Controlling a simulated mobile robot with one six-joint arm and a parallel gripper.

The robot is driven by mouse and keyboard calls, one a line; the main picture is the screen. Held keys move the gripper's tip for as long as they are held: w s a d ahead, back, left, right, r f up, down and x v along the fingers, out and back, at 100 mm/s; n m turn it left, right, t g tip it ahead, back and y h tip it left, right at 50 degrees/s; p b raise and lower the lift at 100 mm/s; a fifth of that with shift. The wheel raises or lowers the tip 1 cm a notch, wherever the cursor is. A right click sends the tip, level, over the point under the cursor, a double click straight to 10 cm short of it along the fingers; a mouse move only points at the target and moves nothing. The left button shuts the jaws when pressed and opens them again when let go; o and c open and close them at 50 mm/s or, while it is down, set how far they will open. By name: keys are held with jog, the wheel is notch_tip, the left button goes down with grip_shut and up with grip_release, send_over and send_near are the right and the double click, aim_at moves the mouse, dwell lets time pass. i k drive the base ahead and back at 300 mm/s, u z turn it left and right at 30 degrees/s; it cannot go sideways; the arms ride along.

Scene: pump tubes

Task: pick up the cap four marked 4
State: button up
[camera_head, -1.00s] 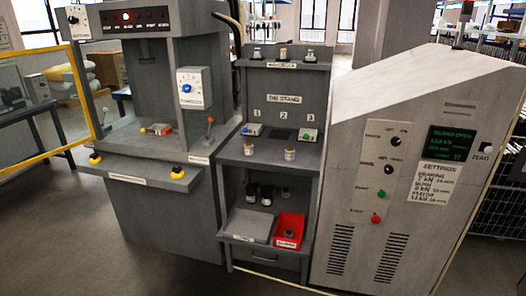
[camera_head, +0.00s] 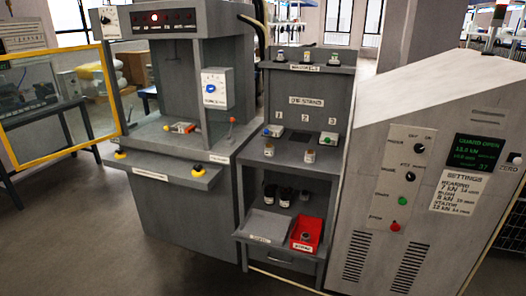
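I cannot make out a cap marked 4; the small parts are too small to read. Two small parts, pale with brownish bands, stand on the middle shelf of the grey stand: a left one (camera_head: 269,151) and a right one (camera_head: 310,156). Dark cylindrical parts (camera_head: 286,197) stand on the lower shelf, with a greyer part (camera_head: 305,195) to their right. A dark part (camera_head: 306,237) sits in the red tray (camera_head: 297,247). Several small parts (camera_head: 307,57) stand on the top ledge. My gripper is not in view.
A grey press (camera_head: 174,70) with a yellow-framed guard (camera_head: 115,90) stands left of the stand. A console (camera_head: 385,250) with a green display stands right. A grey tray (camera_head: 264,226) lies beside the red one. Floor in front (camera_head: 150,270) is clear.

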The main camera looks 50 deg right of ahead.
aim_at(268, 152)
jog(key=i, duration=0.9)
jog(key=z, duration=0.05)
